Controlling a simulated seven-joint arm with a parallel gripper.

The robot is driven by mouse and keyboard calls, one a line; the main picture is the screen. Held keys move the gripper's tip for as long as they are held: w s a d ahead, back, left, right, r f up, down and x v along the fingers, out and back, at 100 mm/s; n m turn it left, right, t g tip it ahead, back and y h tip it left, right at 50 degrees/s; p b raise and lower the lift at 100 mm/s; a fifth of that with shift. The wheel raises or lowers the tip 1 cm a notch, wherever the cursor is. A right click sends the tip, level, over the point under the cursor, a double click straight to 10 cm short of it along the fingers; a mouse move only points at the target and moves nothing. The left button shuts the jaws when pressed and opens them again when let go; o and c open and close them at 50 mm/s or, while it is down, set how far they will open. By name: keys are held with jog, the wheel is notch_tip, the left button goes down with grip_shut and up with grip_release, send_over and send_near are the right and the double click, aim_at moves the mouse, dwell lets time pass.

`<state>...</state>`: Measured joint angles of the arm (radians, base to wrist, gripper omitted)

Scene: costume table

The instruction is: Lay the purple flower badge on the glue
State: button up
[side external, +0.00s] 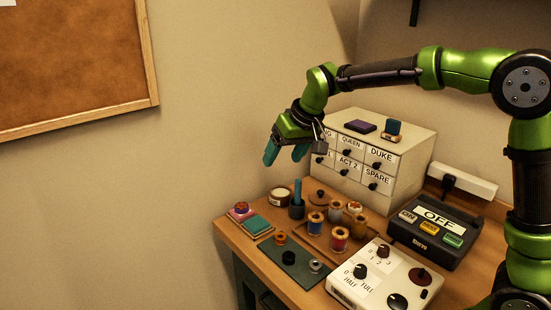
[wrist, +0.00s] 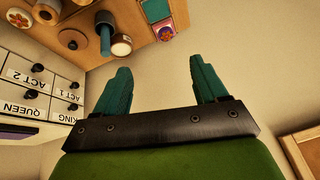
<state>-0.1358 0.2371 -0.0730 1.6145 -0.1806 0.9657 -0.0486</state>
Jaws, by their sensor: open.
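A small purple and pink piece with a flower-like top (side external: 240,209), which looks like the flower badge, sits at the table's left edge. It also shows at the top of the wrist view (wrist: 165,30). A teal square pad (side external: 257,224) lies right beside it, also seen in the wrist view (wrist: 156,9). I cannot tell which thing is the glue. My gripper (side external: 285,154) is open and empty, high above the table's back left, apart from everything. Its teal fingers (wrist: 160,66) stand wide apart in the wrist view.
A round pale-topped jar (side external: 281,197) and a dark cup holding a teal stick (side external: 297,207) stand near the badge. Thread spools (side external: 338,238), a green mat (side external: 290,262), a white control box (side external: 382,276) and a labelled drawer cabinet (side external: 400,165) crowd the table.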

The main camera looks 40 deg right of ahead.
jog(key=s+d+m+t+y, duration=0.1)
jog(key=s+m, duration=0.1)
jog(key=s, duration=2.3)
jog(key=shift+s+t, duration=0.4)
